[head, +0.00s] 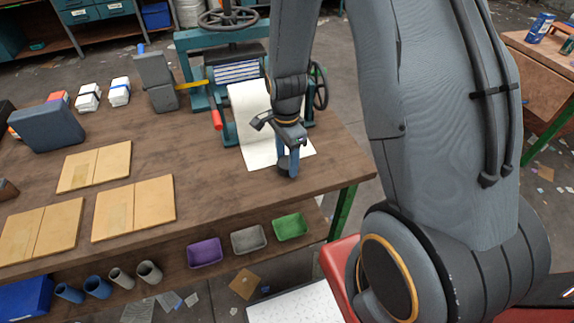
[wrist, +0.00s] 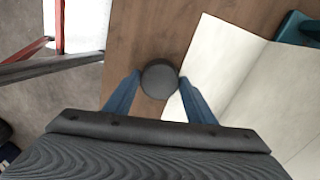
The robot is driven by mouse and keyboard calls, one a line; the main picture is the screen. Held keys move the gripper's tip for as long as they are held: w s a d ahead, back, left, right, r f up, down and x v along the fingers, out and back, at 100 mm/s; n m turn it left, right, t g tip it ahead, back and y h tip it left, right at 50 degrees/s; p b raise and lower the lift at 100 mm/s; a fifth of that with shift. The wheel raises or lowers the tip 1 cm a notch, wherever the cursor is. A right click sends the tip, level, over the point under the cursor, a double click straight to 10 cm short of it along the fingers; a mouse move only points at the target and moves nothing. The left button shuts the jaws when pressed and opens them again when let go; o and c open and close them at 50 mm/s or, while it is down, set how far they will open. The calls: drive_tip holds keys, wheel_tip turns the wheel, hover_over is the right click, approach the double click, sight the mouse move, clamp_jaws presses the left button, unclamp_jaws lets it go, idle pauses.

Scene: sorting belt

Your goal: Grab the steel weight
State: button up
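The steel weight is a small dark grey round piece; its top shows in the wrist view (wrist: 159,79) between my fingertips. In the head view the steel weight (head: 286,172) stands near the right front edge of the wooden table, partly hidden by my blue fingers. My gripper (head: 288,158) points down over it. In the wrist view my gripper (wrist: 160,84) has one blue finger on each side of the weight, apart by about its width. Any gap to its sides is very small, and no firm grip shows.
A white paper sheet (head: 257,120) lies right beside the weight, running from a teal press (head: 238,58). Flat tan boards (head: 134,207) lie on the left of the table (head: 225,190). Purple, grey and green (head: 290,226) bins sit below the front edge.

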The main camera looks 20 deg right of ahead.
drive_tip(key=c, duration=1.1)
drive_tip(key=shift+r, duration=0.1)
